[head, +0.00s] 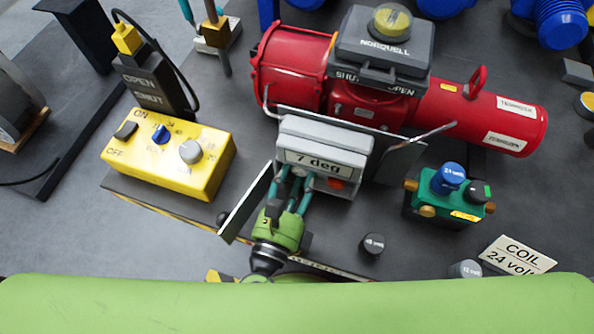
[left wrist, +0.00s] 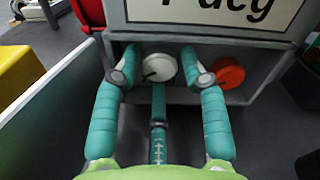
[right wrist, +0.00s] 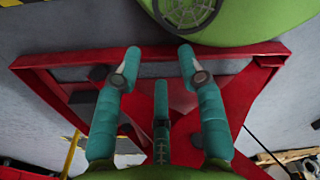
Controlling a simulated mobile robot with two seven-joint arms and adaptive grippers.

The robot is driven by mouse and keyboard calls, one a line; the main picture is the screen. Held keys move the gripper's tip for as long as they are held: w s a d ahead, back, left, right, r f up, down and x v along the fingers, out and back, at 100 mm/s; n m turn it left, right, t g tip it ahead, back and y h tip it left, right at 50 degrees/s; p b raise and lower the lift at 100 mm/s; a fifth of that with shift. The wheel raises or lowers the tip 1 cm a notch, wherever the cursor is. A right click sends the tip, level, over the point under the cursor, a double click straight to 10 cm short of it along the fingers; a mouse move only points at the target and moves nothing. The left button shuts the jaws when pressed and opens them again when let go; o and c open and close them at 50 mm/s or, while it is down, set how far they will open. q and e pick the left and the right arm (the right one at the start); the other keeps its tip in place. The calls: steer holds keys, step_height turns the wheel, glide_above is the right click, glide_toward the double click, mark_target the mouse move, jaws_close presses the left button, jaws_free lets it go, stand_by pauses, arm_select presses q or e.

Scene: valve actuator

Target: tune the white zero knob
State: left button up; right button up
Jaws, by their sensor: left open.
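The white zero knob (left wrist: 160,67) sits on the front of the grey positioner box (head: 325,140), under its display reading "7 deg" (head: 312,164). A red-orange knob (left wrist: 230,73) is to its right, also seen in the head view (head: 335,183). My left gripper (head: 297,176) is open, its teal fingers pointing at the box front. In the left wrist view its fingertips (left wrist: 159,58) stand either side of the white knob, with gaps visible. I cannot tell how deep they reach. My right gripper (right wrist: 160,56) is open and empty, facing a red frame.
A metal plate (head: 247,203) stands close left of my left gripper. A yellow control box (head: 168,158) is farther left. The red actuator (head: 385,95) lies behind the positioner. A green valve block (head: 448,205) and a small dark knob (head: 373,243) are to the right.

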arm_select(q)
steer(key=shift+w, duration=0.1)
steer(key=c, duration=0.9)
steer(key=shift+o, duration=0.2)
steer(key=shift+f+n+b, duration=0.2)
steer(key=shift+n+b, duration=0.8)
steer(key=shift+n, duration=0.2)
steer(key=shift+n+b, duration=0.3)
steer(key=shift+n, duration=0.2)
steer(key=shift+r+n, duration=0.2)
steer(key=shift+n, duration=0.3)
arm_select(e)
steer(key=shift+w+d+f, duration=0.2)
steer(key=shift+w+f, duration=0.1)
steer(key=shift+f, duration=0.35)
steer(key=shift+w+d+f, duration=0.15)
steer(key=shift+w+f, duration=0.15)
steer(key=shift+f, duration=0.3)
